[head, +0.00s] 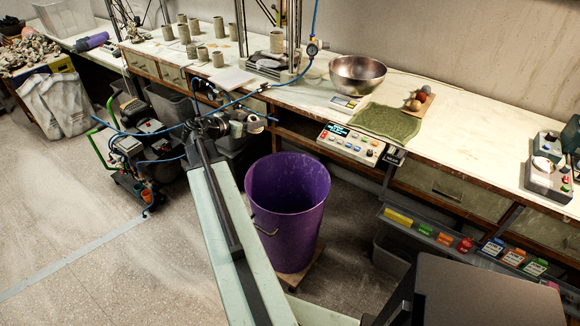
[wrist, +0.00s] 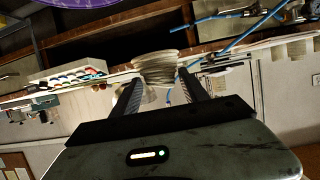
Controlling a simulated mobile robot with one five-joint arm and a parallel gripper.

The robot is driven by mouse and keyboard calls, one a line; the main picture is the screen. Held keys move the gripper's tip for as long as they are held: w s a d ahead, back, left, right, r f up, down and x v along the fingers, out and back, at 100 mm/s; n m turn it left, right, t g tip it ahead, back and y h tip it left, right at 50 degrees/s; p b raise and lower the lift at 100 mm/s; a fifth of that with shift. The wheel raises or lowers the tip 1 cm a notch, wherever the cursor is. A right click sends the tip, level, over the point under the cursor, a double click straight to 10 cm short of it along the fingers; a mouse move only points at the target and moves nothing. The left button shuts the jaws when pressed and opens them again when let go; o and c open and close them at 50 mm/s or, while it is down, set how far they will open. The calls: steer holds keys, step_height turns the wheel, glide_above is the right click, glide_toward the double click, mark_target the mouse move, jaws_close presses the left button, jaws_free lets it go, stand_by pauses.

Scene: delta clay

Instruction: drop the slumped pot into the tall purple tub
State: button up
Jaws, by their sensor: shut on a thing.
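The slumped pot (head: 256,124) is small, beige and squat, with ridged sides. In the head view it shows at the end of my arm, above and left of the tub's opening in the picture. The wrist view shows the pot (wrist: 158,68) between the two dark fingers of my gripper (wrist: 160,82), which is shut on it.
A long workbench (head: 460,130) runs behind the tub, with a metal bowl (head: 357,75), a green mat (head: 385,122) and a button panel (head: 350,144). Several pots stand at its far left. A green-handled cart (head: 140,150) is left of my arm. The floor at left is mostly clear.

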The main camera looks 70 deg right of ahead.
steer(key=s+d+f+m+g+y+b, duration=0.1)
steer(key=s+f+m+g+b, duration=0.1)
steer(key=s+f+b, duration=0.4)
steer(key=s+d+f+m+g+y+b, duration=0.1)
steer(key=s+f+m+g+b, duration=0.1)
steer(key=s+f+b, duration=0.5)
step_height(320, 180, down, 6)
steer(key=shift+d+r+g+b, duration=0.15)
steer(key=shift+d+g+b, duration=0.15)
steer(key=shift+b, duration=0.95)
steer(key=o, duration=1.7)
steer(key=shift+a, duration=0.1)
steer(key=shift+c, duration=0.2)
steer(key=p+v, duration=0.2)
steer(key=v, duration=0.5)
steer(key=shift+w+a+r+p, duration=0.15)
steer(key=shift+w+a+p, duration=0.05)
steer(key=shift+a+p, duration=0.15)
steer(key=shift+d, duration=0.1)
